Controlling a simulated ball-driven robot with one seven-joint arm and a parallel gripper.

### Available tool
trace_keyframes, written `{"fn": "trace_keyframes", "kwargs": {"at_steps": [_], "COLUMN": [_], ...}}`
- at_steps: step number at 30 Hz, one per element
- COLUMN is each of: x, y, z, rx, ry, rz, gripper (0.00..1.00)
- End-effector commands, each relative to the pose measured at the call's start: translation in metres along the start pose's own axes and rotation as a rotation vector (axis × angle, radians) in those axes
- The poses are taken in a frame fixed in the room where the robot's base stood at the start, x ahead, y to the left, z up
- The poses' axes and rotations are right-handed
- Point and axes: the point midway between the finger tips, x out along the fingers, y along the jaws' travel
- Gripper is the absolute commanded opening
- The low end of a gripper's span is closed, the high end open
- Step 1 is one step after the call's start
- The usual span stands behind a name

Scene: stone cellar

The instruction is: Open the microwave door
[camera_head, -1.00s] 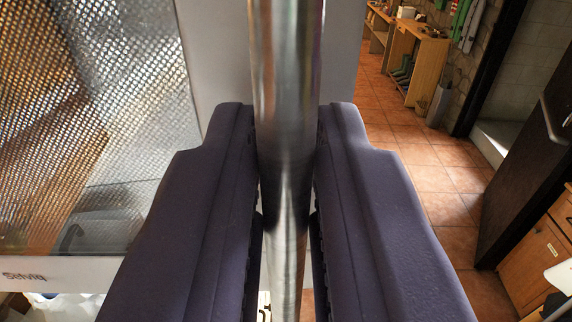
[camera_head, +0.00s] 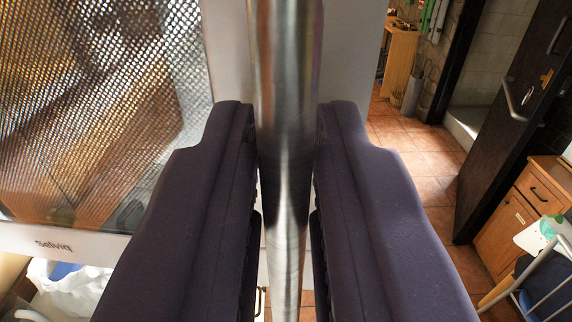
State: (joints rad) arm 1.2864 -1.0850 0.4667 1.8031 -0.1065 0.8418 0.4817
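The microwave door (camera_head: 225,50) is at the left and middle, with a mesh window (camera_head: 100,110) and a pale frame lettered "Selviq". Its handle (camera_head: 285,90) is a vertical shiny metal bar in the middle of the view. My gripper (camera_head: 285,140) has its two dark purple fingers on either side of the bar, close against it. The gripper is shut on the handle. The rest of the microwave body cannot be made out, so how far the door stands open is not clear.
A dark door (camera_head: 510,110) stands at the right, beside a wooden cabinet (camera_head: 510,220) and a chair (camera_head: 540,285). A wooden bench (camera_head: 400,55) is at the back. Tiled floor (camera_head: 425,165) is clear between them. White bags (camera_head: 65,285) lie at the lower left.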

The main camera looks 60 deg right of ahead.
Motion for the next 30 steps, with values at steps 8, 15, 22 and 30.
{"fn": "trace_keyframes", "kwargs": {"at_steps": [8, 15, 22, 30], "x": [0.000, -0.023, -0.064, -0.079], "y": [0.000, -0.001, -0.001, 0.000], "z": [-0.001, -0.003, -0.003, -0.001], "rx": [0.000, -0.001, 0.000, 0.000], "ry": [0.003, 0.006, 0.006, 0.004], "rz": [-0.001, -0.003, -0.002, -0.001], "gripper": [0.29, 0.29, 0.29, 0.29]}}
